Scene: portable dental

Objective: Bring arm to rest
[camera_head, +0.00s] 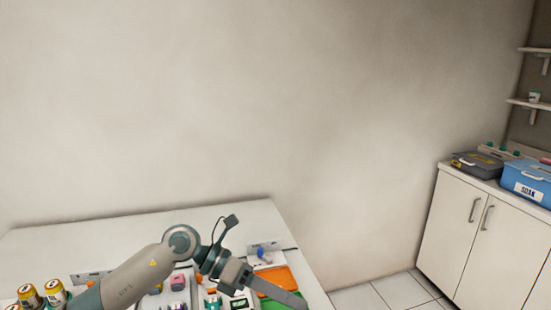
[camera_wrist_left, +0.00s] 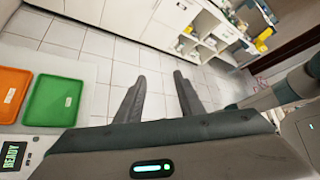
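My left arm comes in from the lower left of the head view and reaches over the white table (camera_head: 238,219). My left gripper (camera_head: 297,300) is low in that view, above the table's right part near the trays. In the left wrist view the two dark fingers of this gripper (camera_wrist_left: 159,77) stand apart with only tiled floor seen between them. It is open and holds nothing. My right gripper is not in view.
An orange tray (camera_head: 275,277) and a green tray (camera_head: 270,304) lie beside the gripper; the wrist view shows them at left. Yellow-topped cans (camera_head: 55,291) stand at the table's left. A white cabinet (camera_head: 450,215) with a blue box (camera_head: 526,181) stands right, across clear floor.

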